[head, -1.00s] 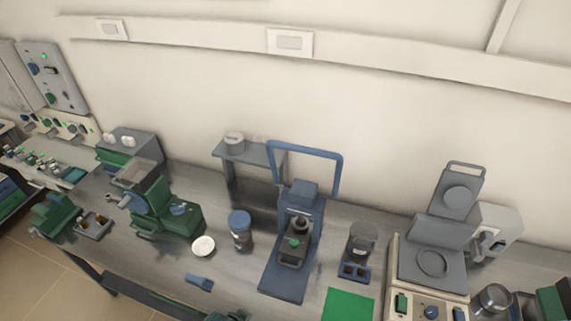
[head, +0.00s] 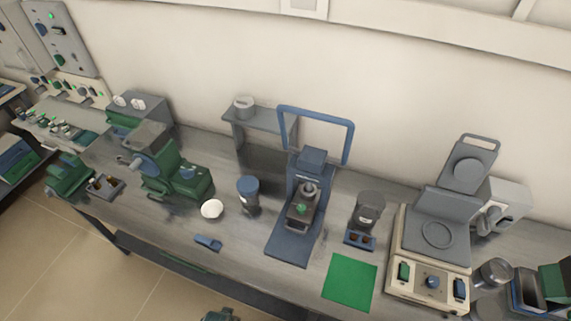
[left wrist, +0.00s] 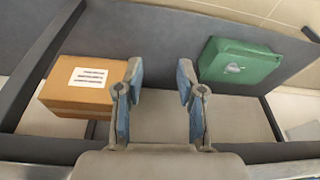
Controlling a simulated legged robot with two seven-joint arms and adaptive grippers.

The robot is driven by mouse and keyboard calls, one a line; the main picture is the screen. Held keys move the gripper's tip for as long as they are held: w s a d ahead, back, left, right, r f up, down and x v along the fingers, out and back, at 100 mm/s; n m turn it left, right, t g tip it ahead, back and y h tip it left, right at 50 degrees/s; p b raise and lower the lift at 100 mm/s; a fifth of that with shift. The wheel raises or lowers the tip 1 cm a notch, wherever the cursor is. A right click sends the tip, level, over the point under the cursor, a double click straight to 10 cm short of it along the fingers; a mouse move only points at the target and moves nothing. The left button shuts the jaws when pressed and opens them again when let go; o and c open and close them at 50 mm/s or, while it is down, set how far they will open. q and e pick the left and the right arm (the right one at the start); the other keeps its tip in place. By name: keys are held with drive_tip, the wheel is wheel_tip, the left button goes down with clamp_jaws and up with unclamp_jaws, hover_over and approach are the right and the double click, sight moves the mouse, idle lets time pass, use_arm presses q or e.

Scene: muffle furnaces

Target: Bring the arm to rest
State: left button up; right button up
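My left gripper (left wrist: 157,100) shows in the left wrist view with its two blue-padded fingers spread apart and nothing between them. Behind the fingers are a cardboard box (left wrist: 85,98) with a white label on the left and a green case (left wrist: 240,61) on the right, both apart from the gripper. In the head view only a small dark green part shows at the bottom edge, and I cannot tell what it is. My right gripper is in neither view.
A grey bench (head: 185,235) runs along the wall. It carries a green machine (head: 175,172), a blue press (head: 302,205), a green mat (head: 350,281) and a cream heating unit (head: 430,250) with its lid raised. Open tiled floor (head: 110,285) lies at the lower left.

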use_arm(q)
drive_tip(key=s+f+g, duration=0.1)
drive_tip(key=s+f, duration=0.2)
drive_tip(key=f, duration=0.5)
drive_tip(key=s+f, duration=0.4)
drive_tip(key=f, duration=0.4)
drive_tip(key=s+a+f, duration=0.3)
drive_tip(key=s+f, duration=0.6)
drive_tip(key=s, duration=0.4)
drive_tip(key=shift+s+a+f+g, duration=0.2)
drive_tip(key=shift+g, duration=0.2)
